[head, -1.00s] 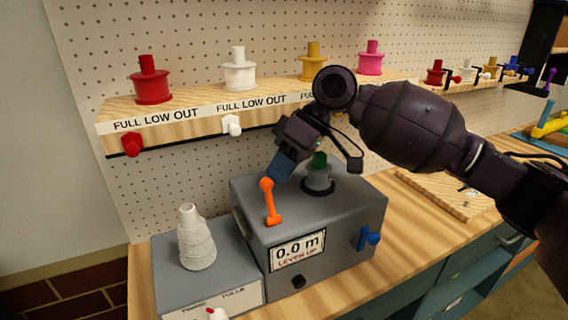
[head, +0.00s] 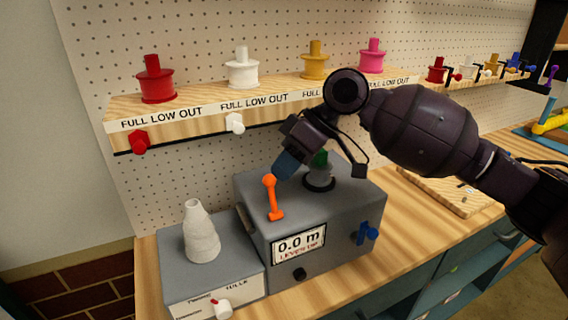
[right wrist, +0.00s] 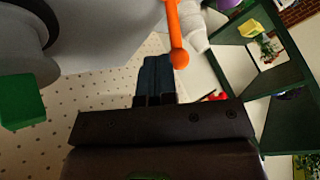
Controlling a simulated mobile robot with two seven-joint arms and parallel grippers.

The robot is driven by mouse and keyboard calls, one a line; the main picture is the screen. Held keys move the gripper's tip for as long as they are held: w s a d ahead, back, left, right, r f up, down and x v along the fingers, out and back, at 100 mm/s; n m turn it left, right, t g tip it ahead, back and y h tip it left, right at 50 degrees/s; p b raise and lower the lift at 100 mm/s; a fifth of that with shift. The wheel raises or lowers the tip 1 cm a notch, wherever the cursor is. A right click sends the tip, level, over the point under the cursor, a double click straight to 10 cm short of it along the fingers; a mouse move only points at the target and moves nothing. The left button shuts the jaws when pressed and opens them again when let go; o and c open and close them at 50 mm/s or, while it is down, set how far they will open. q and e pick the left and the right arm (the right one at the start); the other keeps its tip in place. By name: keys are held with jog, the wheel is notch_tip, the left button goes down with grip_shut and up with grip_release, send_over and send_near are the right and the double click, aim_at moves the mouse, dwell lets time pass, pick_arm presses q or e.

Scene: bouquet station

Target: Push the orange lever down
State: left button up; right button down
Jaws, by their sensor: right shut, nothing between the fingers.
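The orange lever (head: 270,196) stands up on the top of the grey machine box (head: 350,205). The box's display (head: 298,246) reads "0.0 m" and "LEVER UP". My right gripper (head: 284,166) is shut and empty, its blue fingertips just behind and to the right of the lever's knob. In the right wrist view the shut fingers (right wrist: 156,78) lie beside the lever's round orange knob (right wrist: 179,57). A small gap seems to lie between them, but I cannot tell whether they touch. My left gripper is not in view.
A green-topped post (head: 320,165) stands on the box close to my right gripper. A white ribbed cone (head: 201,235) sits on the lower grey box at left. A spool shelf (head: 190,110) runs behind.

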jog(key=shift+s+d+r+n+t+y+p, duration=0.25)
jog(key=shift+s+r+n+t+y+p, duration=0.1)
jog(key=shift+s+t+p, duration=0.4)
jog(key=shift+s+d+n+t+y+p, duration=0.25)
jog(key=shift+s+t+p, duration=0.2)
jog(key=shift+t+p, duration=0.15)
jog(key=shift+s+d+n+t+y, duration=0.25)
jog(key=shift+s+n+t+y, duration=0.05)
jog(key=shift+s+t, duration=0.3)
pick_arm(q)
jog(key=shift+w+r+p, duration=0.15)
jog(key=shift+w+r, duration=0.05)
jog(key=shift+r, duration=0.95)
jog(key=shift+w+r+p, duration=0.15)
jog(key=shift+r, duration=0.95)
pick_arm(e)
jog(key=shift+s+d+f+n+t+y, duration=0.15)
jog(key=shift+s+d+n+t+y, duration=0.15)
jog(key=shift+s+t, duration=0.2)
jog(key=shift+s+d+f+n+t+y, duration=0.1)
jog(key=shift+s+f+n+t+y, duration=0.15)
jog(key=shift+s+t+y, duration=0.2)
jog(key=shift+s+d+f+n+t+y, duration=0.1)
jog(key=shift+s+d+n+t+y, duration=0.2)
jog(key=shift+s+t, duration=0.2)
jog(key=shift+a, duration=0.15)
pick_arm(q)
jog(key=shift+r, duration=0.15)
pick_arm(e)
jog(key=shift+r, duration=0.1)
